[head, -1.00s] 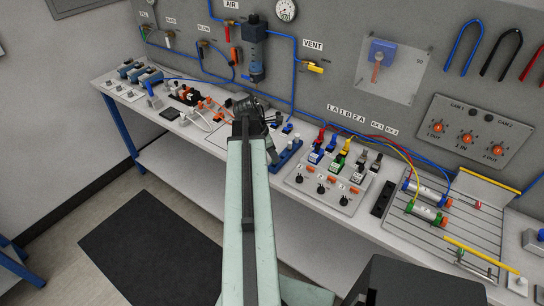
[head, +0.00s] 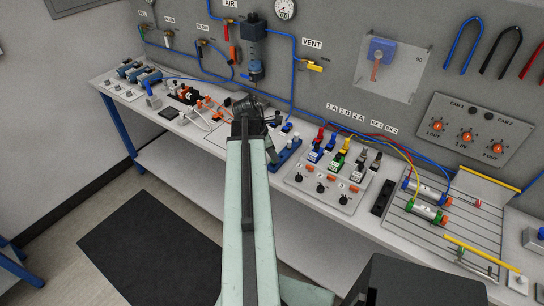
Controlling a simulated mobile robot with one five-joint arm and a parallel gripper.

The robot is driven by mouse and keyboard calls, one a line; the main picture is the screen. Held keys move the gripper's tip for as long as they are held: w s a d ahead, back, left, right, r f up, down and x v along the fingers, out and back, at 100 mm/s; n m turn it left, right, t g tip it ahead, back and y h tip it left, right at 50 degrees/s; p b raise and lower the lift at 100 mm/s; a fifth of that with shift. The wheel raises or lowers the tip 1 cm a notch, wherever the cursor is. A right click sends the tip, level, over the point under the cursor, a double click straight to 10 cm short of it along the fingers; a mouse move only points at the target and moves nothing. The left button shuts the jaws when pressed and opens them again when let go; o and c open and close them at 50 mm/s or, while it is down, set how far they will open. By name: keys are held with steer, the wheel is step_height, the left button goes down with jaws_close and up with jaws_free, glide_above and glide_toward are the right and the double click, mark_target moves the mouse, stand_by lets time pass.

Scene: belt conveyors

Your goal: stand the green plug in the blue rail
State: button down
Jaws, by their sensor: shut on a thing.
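The blue rail (head: 287,152) lies on the bench just right of my arm, near the front edge. My gripper (head: 269,117) is over the bench behind the rail's far end in the picture. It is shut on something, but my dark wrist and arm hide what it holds. I cannot make out the green plug in or near the jaws. Whether my gripper touches the bench or rail I cannot tell.
Right of the rail stands a valve panel (head: 319,195) with coloured plugs and hoses. A slotted board with cylinders (head: 452,232) is farther right. Left are wired parts and an orange-and-black block (head: 184,94). A panel wall with blue pipes rises behind.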

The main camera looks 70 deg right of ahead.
steer(key=shift+f+b, duration=0.5)
steer(key=shift+f, duration=0.15)
stand_by(0.6)
steer(key=shift+f, duration=0.2)
steer(key=c, duration=1.3)
jaws_free()
steer(key=o, duration=0.4)
steer(key=shift+s+r, duration=0.1)
steer(key=shift+r, duration=0.05)
step_height(320, 180, up, 7)
steer(key=p, duration=0.6)
steer(key=shift+p, duration=0.4)
